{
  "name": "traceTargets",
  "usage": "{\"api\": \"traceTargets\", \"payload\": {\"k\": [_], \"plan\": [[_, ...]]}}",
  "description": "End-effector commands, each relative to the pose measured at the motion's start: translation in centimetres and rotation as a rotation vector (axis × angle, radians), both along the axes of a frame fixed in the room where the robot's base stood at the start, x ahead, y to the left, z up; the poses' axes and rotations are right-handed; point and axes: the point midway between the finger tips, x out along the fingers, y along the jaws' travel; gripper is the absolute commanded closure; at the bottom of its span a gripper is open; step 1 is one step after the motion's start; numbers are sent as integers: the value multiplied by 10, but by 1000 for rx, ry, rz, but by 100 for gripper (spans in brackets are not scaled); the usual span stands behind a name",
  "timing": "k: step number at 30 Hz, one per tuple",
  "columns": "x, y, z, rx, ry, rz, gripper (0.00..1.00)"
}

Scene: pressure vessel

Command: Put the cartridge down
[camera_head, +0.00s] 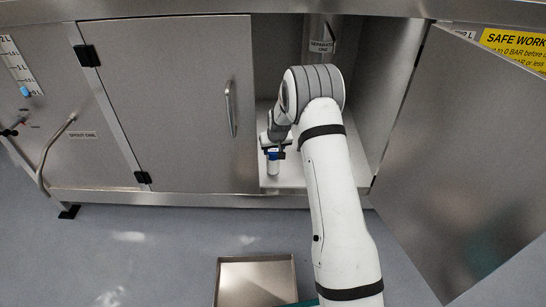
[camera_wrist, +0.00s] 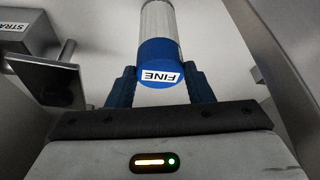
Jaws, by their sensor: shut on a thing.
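The cartridge (camera_wrist: 162,62) is a pale cylinder with a blue end cap labelled FINE. My gripper (camera_wrist: 162,88) has its two blue fingers on either side of the blue cap, shut on it. In the head view, the cartridge (camera_head: 272,167) stands upright inside the open cabinet, at the left front of its floor. My gripper (camera_head: 273,152) is at its top there. I cannot tell whether the cartridge's lower end touches the cabinet floor (camera_head: 295,173).
The right cabinet door (camera_head: 460,150) is open; the left door (camera_head: 170,100) is shut. A label reading SEPARATOR ONE (camera_head: 321,47) is at the cabinet's back. A metal tray (camera_head: 256,260) lies below in front. A STRA-labelled block (camera_wrist: 22,32) is at left in the wrist view.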

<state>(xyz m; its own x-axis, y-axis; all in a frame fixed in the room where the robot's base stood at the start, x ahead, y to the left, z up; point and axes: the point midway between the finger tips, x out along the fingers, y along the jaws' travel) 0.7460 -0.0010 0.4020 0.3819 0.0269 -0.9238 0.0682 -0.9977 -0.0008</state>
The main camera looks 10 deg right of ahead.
Motion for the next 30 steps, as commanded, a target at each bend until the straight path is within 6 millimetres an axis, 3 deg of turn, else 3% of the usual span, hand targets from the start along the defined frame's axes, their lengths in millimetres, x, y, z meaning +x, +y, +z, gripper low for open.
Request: {"api": "traceTargets", "payload": {"k": [6, 18, 19, 26, 30], "plan": [[2, 0, -36, 0, 1, -1, 93], [2, -1, -39, 1, -1, -2, 93], [2, -1, -38, 1, -1, -2, 52], [2, -1, -38, 1, 0, -2, 33], [2, -1, -38, 1, 0, -2, 31]]}}
